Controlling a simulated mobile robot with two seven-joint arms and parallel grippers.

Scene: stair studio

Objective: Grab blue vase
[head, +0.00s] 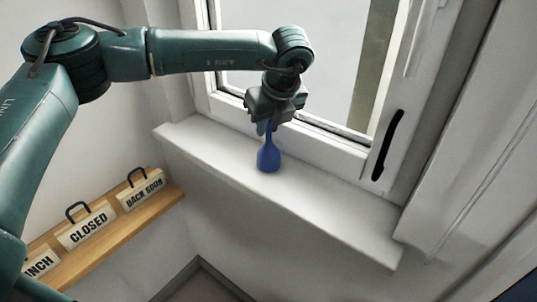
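The blue vase (268,157) stands upright on the white windowsill (330,205), with a round body and a narrow neck. My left gripper (268,125) points down from above, at the vase's neck. Its fingers overlap the top of the neck in the head view, and the vase's upper end is partly hidden by them. I cannot tell whether the fingers are closed on the neck or only around it. My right gripper does not show.
The window frame (350,139) with a black handle (388,145) rises close behind the sill. At the lower left, a wooden shelf (112,238) holds several signs, including a "CLOSED" sign (84,226). The sill right of the vase is clear.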

